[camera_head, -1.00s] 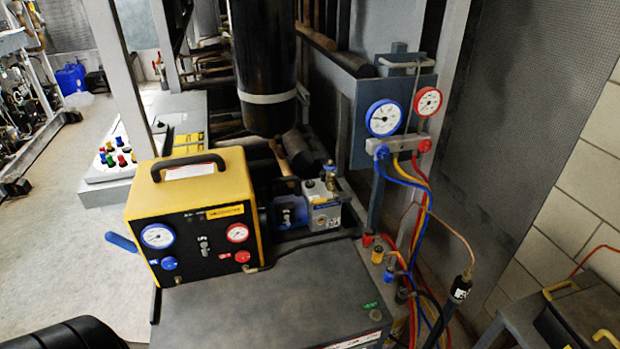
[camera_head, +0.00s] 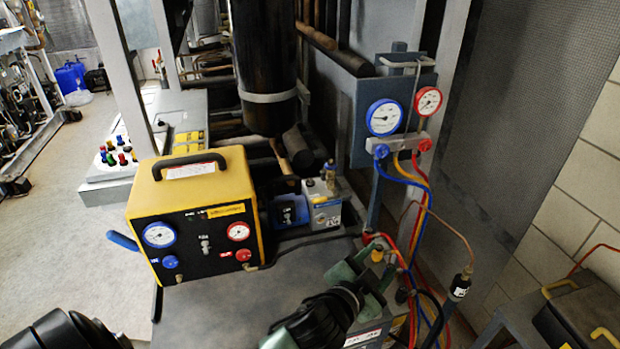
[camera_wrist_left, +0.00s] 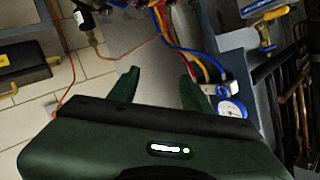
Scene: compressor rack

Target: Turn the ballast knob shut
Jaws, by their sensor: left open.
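The pump appears inverted at the top right of the left wrist view (camera_wrist_left: 262,10). My left gripper (camera_head: 375,262) is green, open and empty, over the right part of the bench top, in front of and right of the pump, apart from it. In the wrist view its fingers (camera_wrist_left: 160,76) are spread with nothing held. My right gripper is not in view.
The yellow gauge unit (camera_head: 190,215) stands left of the pump. The gauge manifold (camera_head: 398,143) with blue, yellow and red hoses (camera_head: 418,200) hangs at right, close to my left gripper. A dark vertical cylinder (camera_head: 265,70) stands behind. The grey bench top (camera_head: 225,300) is clear at left.

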